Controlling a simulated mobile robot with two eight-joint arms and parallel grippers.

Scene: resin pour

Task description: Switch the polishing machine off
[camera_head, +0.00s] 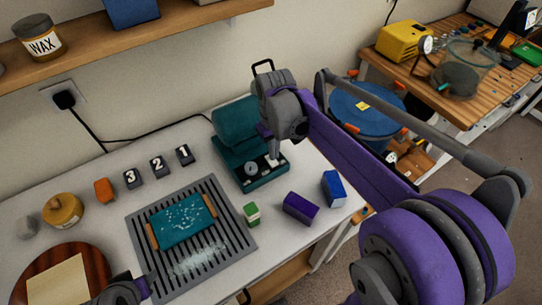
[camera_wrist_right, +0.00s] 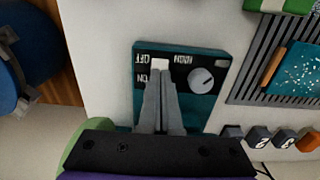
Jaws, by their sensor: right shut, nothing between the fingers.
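The polishing machine (camera_head: 233,122) is a teal unit at the back of the white table, with a control panel at its front. In the right wrist view its panel (camera_wrist_right: 205,110) carries OFF and ON labels, a white switch (camera_wrist_right: 160,63) and a round grey dial (camera_wrist_right: 201,80). My right gripper (camera_head: 273,156) is shut and empty, its fingertips over the panel. In the right wrist view the fingertips (camera_wrist_right: 160,75) are right at the white switch, whose lower part they hide; contact is unclear. The left gripper (camera_head: 122,291) shows only partly at the bottom edge; its fingers are unclear.
A slotted grey mat (camera_head: 236,240) holds a teal tray (camera_head: 182,227) with orange handles. A green-and-white block (camera_head: 252,214), a purple block (camera_head: 300,208) and a blue block (camera_head: 333,188) stand in front of the machine. Numbered blocks (camera_head: 159,166) stand left of it.

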